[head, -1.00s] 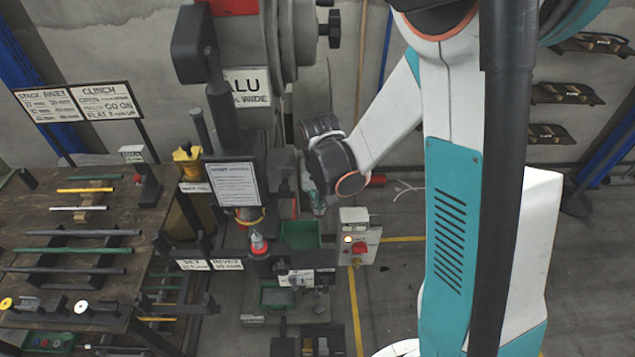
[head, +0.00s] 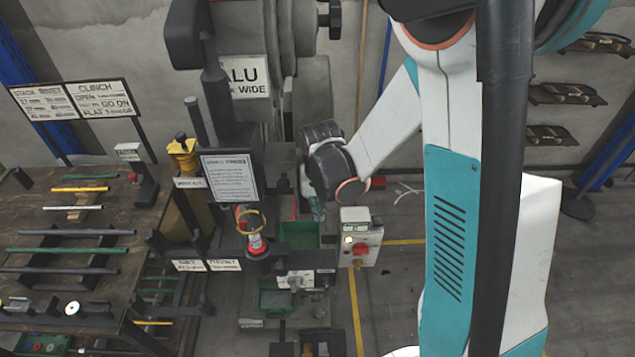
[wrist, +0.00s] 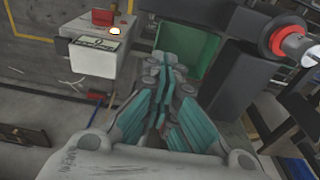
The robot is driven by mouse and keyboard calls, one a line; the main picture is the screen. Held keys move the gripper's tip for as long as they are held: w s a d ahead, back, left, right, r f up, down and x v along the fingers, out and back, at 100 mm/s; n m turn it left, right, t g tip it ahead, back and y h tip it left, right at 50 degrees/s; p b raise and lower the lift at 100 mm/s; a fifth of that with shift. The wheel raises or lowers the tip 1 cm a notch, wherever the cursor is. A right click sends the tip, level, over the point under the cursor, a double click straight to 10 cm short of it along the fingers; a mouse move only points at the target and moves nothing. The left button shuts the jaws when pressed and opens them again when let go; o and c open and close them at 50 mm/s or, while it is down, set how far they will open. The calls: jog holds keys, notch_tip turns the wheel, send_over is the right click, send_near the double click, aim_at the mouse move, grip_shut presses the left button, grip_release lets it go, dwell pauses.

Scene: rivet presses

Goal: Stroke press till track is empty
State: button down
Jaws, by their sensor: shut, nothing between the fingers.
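The rivet press is the dark upright machine (head: 228,115) left of centre in the head view, with a paper notice on its front. A yellow ring (head: 250,222) sits just above a red-collared silver tool (head: 255,242) on the press's lower arm. The tool also shows at the upper right of the wrist view (wrist: 290,42). I cannot make out the track or any rivets on it. My gripper (wrist: 166,68) is shut and empty, its fingertips in front of a green tray (wrist: 196,45). In the head view my gripper (head: 318,210) is small, right of the press.
A control box (head: 360,245) with a red button stands right of the green tray (head: 300,234); its lamp (wrist: 115,31) looks lit in the wrist view. A workbench (head: 95,222) with rods lies at left.

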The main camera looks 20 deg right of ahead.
jog(key=shift+f, duration=0.1)
jog(key=shift+f+b, duration=0.55)
jog(key=shift+b, duration=0.05)
jog(key=shift+r, duration=0.2)
jog(key=shift+s+r+p, duration=0.1)
jog(key=shift+r+p, duration=0.2)
jog(key=shift+p, duration=0.1)
jog(key=shift+s+a+r+p, duration=0.15)
jog(key=shift+s+r+p, duration=0.35)
jog(key=shift+r, duration=0.25)
jog(key=shift+s+a+r+p, duration=0.15)
jog(key=shift+s+r+p, duration=0.25)
jog(key=shift+r, duration=0.3)
jog(key=shift+s+a+r+p, duration=0.15)
jog(key=shift+s+r+p, duration=0.25)
jog(key=shift+r+p, duration=0.25)
jog(key=shift+r, duration=0.15)
